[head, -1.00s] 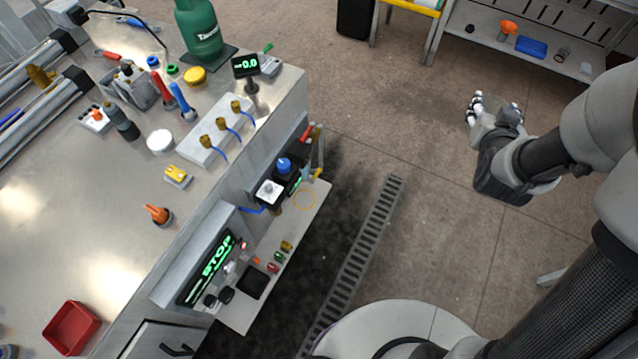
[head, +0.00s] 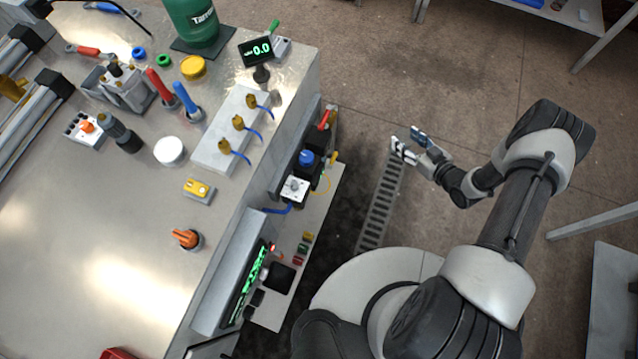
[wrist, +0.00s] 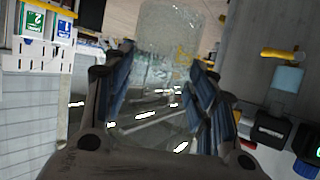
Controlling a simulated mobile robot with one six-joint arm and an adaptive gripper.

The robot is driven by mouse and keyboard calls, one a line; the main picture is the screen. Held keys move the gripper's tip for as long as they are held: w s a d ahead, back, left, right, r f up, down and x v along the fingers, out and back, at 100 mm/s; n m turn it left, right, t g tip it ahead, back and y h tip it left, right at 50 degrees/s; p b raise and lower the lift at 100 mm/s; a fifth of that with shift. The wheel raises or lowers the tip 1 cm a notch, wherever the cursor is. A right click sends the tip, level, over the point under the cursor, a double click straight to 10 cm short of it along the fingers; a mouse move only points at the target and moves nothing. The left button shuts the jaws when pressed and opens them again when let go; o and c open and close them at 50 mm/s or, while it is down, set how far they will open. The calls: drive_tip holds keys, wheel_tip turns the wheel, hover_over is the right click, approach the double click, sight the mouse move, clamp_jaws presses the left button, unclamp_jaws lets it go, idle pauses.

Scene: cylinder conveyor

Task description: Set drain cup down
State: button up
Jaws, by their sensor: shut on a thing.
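My gripper (head: 410,143) is off the right side of the bench, above the floor grating in the head view. In the wrist view my gripper (wrist: 160,98) has dark, blue-padded fingers on both sides of a clear, see-through cup (wrist: 168,32), and is shut on it. The cup's outline is faint, and I cannot tell how full it is. In the head view the cup is too small and clear to make out. A thin yellow ring (head: 322,184) shows on the low side shelf (head: 318,222), apart from my gripper.
A red-handled valve (head: 323,120), a yellow handle (head: 335,158) and a blue-topped fitting (head: 306,158) stand close to the ring. The control panel (head: 245,285) sits nearer. The floor grating (head: 380,205) runs beside the shelf. The floor between gripper and shelf is clear.

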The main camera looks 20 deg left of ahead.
drive_tip(key=s+a+f+n+g+y, duration=0.1)
drive_tip(key=s+a+f+n+g, duration=0.1)
drive_tip(key=s+f, duration=0.45)
drive_tip(key=s+a+f+n+g+y, duration=0.1)
drive_tip(key=s+a+f, duration=0.2)
drive_tip(key=s+f, duration=0.35)
drive_tip(key=a+b, duration=0.3)
drive_tip(key=a, duration=1.5)
drive_tip(key=shift+w+a+f+b, duration=0.2)
drive_tip(key=shift+f+b, duration=0.4)
drive_tip(key=shift+f, duration=0.5)
drive_tip(key=shift+w+a+f+b, duration=0.15)
drive_tip(key=shift+f+b, duration=0.45)
drive_tip(key=shift+f, duration=0.55)
drive_tip(key=shift+w+a+f+b, duration=0.2)
drive_tip(key=shift+f+b, duration=0.4)
drive_tip(key=shift+f, duration=0.5)
drive_tip(key=shift+r, duration=0.1)
drive_tip(key=o, duration=1.1)
drive_tip(key=shift+o, duration=0.2)
